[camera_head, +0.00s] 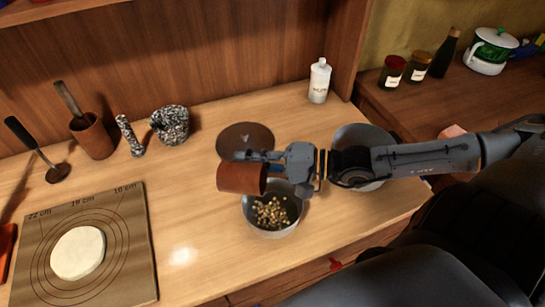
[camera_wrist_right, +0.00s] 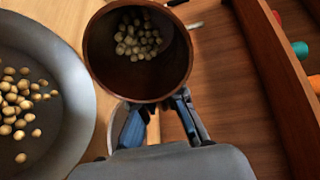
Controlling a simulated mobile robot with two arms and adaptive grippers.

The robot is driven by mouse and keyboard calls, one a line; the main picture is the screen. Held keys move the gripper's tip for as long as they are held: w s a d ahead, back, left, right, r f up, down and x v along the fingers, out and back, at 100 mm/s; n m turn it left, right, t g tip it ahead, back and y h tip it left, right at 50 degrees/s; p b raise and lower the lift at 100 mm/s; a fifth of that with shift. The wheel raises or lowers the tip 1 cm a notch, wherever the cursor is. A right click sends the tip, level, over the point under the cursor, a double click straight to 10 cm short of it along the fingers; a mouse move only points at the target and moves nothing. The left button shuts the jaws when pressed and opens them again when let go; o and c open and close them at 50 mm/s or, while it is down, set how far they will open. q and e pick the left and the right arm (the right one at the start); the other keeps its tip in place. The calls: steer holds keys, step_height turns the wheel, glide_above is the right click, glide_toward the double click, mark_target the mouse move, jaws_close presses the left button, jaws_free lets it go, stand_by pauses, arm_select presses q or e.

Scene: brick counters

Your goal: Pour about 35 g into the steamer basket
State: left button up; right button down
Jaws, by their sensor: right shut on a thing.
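My right gripper (camera_head: 284,173) is shut on a brown cup (camera_head: 240,179) and holds it above the counter, at the upper left of a grey round bowl (camera_head: 290,228). In the right wrist view, the cup (camera_wrist_right: 100,62) holds pale beans, and the gripper (camera_wrist_right: 158,112) grips its near wall. The grey bowl (camera_wrist_right: 78,108) is at the left there, with loose beans inside. This bowl may be the steamer basket; its make is hard to tell. My left gripper is not in view.
A dark round disc (camera_head: 235,135) lies behind the cup. Another grey bowl (camera_head: 355,132) is partly hidden by my right arm. A white bottle (camera_head: 319,82) stands at the back. A board with dough (camera_head: 125,240) lies left, near a mortar (camera_head: 172,127). The front middle counter is clear.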

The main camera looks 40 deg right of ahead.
steer(key=shift+s+d+r+t+y+b, duration=0.1)
steer(key=shift+r+t+y+b, duration=0.15)
steer(key=shift+b, duration=0.25)
stand_by(0.9)
stand_by(2.5)
steer(key=shift+r+p, duration=0.15)
steer(key=shift+p, duration=0.15)
steer(key=shift+a+r+g+h+p, duration=0.1)
steer(key=shift+a+g+h+p, duration=0.1)
steer(key=shift+g+h+p, duration=0.45)
steer(key=shift+w+a+f+b, duration=0.25)
steer(key=shift+w+f+b, duration=0.1)
steer(key=shift+f, duration=0.35)
steer(key=shift+w, duration=0.1)
